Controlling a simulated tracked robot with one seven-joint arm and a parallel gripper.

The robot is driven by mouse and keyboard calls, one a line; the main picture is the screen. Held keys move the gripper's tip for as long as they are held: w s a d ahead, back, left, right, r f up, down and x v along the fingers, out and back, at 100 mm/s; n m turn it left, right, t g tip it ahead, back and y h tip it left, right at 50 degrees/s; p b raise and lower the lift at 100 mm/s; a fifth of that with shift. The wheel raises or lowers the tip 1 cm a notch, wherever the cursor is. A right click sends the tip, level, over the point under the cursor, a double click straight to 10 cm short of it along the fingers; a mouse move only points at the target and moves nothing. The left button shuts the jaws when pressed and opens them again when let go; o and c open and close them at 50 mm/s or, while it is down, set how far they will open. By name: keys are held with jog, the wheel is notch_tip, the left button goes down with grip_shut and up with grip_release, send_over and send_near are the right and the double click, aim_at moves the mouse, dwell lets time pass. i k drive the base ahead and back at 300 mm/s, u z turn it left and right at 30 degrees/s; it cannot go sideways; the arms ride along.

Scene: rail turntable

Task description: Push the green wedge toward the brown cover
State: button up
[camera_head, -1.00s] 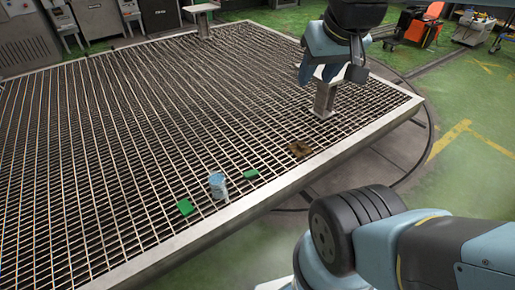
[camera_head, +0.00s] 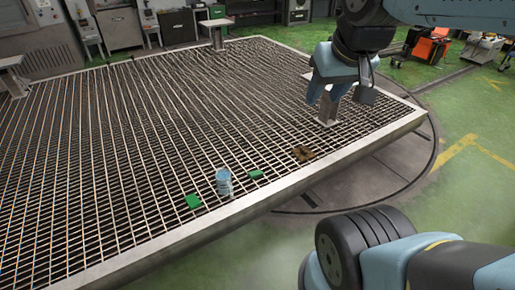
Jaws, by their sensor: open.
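Two small green pieces lie on the metal grating (camera_head: 110,130); I cannot tell which is the wedge. One green piece (camera_head: 193,201) is left of a light-blue and white can (camera_head: 224,183). The other green piece (camera_head: 256,174) is right of the can, between it and the brown cover (camera_head: 303,153). The cover is a small, flat, irregular brown thing near the grating's right front edge. My gripper (camera_head: 342,93) is open and empty, above the grating's far right part, in front of a metal pedestal. It is apart from the green pieces and the cover.
The pedestal (camera_head: 328,112) stands behind the cover, near the grating's right edge. A raised metal rim (camera_head: 285,183) borders the front. More pedestals (camera_head: 216,30) stand at the back and left. The grating's middle is clear.

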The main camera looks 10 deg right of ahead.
aim_at(253, 175)
jog(key=u, duration=0.1)
jog(key=i, duration=0.95)
jog(key=z, duration=0.05)
